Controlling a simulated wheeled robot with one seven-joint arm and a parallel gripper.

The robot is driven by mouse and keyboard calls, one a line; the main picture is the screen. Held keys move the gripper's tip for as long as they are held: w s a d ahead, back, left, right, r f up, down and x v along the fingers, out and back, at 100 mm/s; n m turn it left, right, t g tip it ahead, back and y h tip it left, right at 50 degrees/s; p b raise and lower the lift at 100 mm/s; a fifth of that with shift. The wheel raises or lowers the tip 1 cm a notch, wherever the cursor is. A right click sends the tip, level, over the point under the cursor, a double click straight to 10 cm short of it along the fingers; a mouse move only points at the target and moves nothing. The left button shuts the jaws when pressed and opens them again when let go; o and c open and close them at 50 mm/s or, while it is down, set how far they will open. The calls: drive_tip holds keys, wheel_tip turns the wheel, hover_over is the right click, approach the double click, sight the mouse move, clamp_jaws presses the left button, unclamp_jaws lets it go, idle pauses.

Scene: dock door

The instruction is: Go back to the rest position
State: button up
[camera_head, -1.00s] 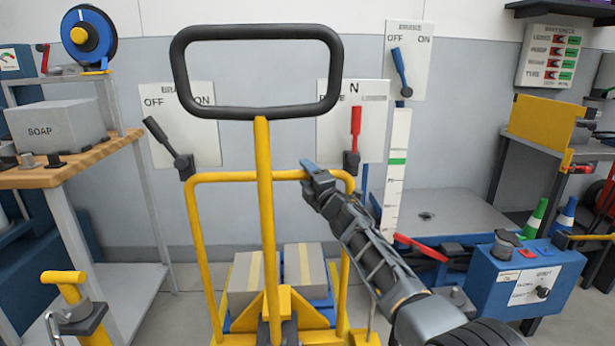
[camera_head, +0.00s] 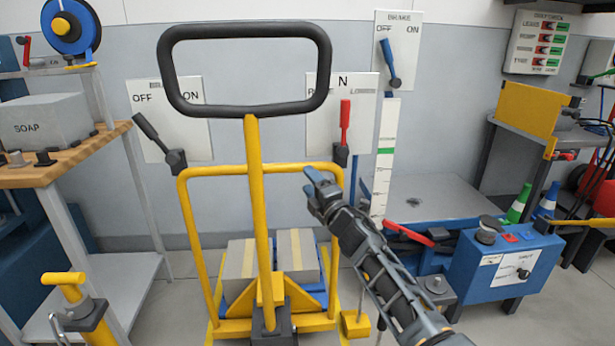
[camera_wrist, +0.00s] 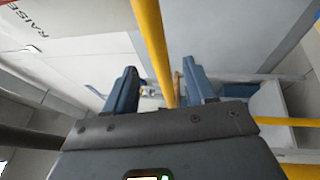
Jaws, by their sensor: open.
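My gripper (camera_head: 317,183) is at the end of my dark arm, which reaches up from the lower right in the head view. In that view it shows in front of the right end of the yellow frame of a hand truck (camera_head: 252,190). In the wrist view my gripper's two blue-grey fingers (camera_wrist: 160,88) stand apart, and I see no object held. A yellow bar (camera_wrist: 152,45) runs down the picture to between the fingers. I cannot tell how far beyond the fingertips it lies.
Boxes (camera_head: 297,255) sit low on the truck. Wall levers (camera_head: 344,130) are behind it. A wooden-topped bench (camera_head: 60,168) with a soap box (camera_head: 45,122) is at left. A blue control box (camera_head: 505,268) and grey table (camera_head: 440,200) are at right. Floor shows around the truck.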

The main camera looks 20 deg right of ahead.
idle(0.4)
drive_tip(key=s+a+f+m+g, duration=0.1)
drive_tip(key=s+a+f+m, duration=0.3)
drive_tip(key=s+f, duration=0.45)
drive_tip(key=s+a+f+m, duration=0.3)
drive_tip(key=s+a+f, duration=0.2)
drive_tip(key=s, duration=0.7)
drive_tip(key=s+a+f+m+g+h, duration=0.1)
drive_tip(key=s+m, duration=0.2)
drive_tip(key=s, duration=0.8)
drive_tip(key=s+a+f+m, duration=0.2)
drive_tip(key=s+m, duration=0.1)
drive_tip(key=s, duration=0.8)
drive_tip(key=s+d+r+m+g, duration=0.25)
drive_tip(key=s+r, duration=0.35)
drive_tip(key=s, duration=0.5)
drive_tip(key=s+d+r+m+g, duration=0.1)
drive_tip(key=s+r+m, duration=0.4)
drive_tip(key=s, duration=0.7)
wheel_tip(320, 180, up, 17)
drive_tip(key=p, duration=1.4)
drive_tip(key=shift+s+a+n+h+p, duration=0.15)
drive_tip(key=shift+s+n+h+p, duration=0.05)
drive_tip(key=shift+n+h+p, duration=0.2)
drive_tip(key=shift+f, duration=0.15)
